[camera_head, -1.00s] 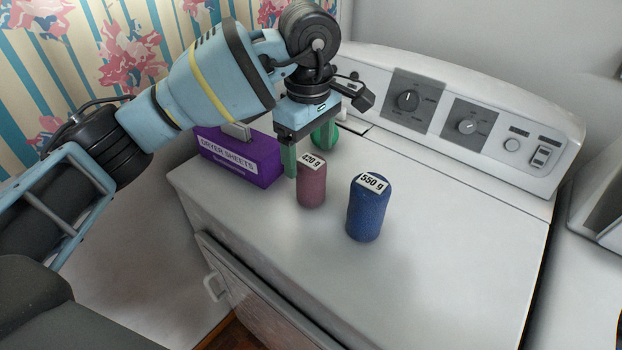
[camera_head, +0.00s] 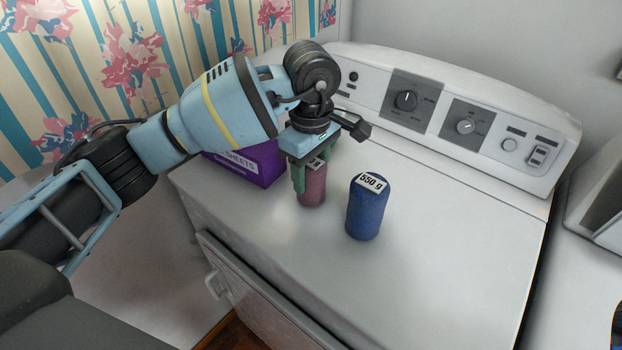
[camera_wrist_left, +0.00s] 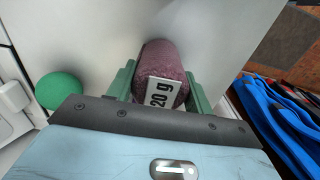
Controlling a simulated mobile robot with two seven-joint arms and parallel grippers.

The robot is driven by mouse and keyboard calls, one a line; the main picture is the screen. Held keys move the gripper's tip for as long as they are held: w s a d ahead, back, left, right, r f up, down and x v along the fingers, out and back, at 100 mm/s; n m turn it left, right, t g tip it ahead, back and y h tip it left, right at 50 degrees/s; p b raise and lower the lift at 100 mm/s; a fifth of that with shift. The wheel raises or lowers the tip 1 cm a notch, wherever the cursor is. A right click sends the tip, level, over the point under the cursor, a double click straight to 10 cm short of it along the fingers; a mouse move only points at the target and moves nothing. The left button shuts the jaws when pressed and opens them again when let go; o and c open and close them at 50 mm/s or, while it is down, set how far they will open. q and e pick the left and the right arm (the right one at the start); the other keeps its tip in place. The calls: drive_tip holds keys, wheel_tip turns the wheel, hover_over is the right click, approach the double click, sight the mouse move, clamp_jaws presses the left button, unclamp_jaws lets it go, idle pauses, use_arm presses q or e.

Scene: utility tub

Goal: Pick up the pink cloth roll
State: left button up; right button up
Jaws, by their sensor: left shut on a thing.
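The pink cloth roll (camera_head: 312,190) stands upright on the white machine top, with a white weight label on its upper end. My left gripper (camera_head: 312,178) is above it, with its green fingers down on either side of the roll's upper part, shut on it. In the left wrist view the pink roll (camera_wrist_left: 160,62) sits between the two green fingers (camera_wrist_left: 158,88), its label reading "20 g" in part. The roll's base appears to be on the surface. My right gripper is not in view.
A blue roll (camera_head: 367,208) labelled 550 g stands close to the right of the pink one. A purple dryer sheets box (camera_head: 248,165) is behind left. A green object (camera_wrist_left: 60,90) shows in the left wrist view. The white top (camera_head: 450,235) is clear at right.

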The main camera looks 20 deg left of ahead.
sight(311, 163)
use_arm(q)
drive_tip(key=c, duration=0.4)
drive_tip(key=shift+r, duration=0.15)
drive_tip(key=shift+r, duration=0.25)
drive_tip(key=r, duration=0.2)
drive_tip(key=shift+s+d+r, duration=0.15)
drive_tip(key=shift+s+r, duration=0.15)
drive_tip(key=shift+r, duration=0.1)
drive_tip(key=s+d, duration=0.1)
drive_tip(key=s, duration=0.4)
drive_tip(key=s+d+r, duration=0.1)
drive_tip(key=s+d, duration=0.1)
drive_tip(key=s, duration=0.2)
drive_tip(key=s+d+b, duration=0.1)
drive_tip(key=s, duration=0.4)
drive_tip(key=shift+s+d+r, duration=0.2)
drive_tip(key=shift+s+d, duration=0.05)
drive_tip(key=shift+s, duration=0.1)
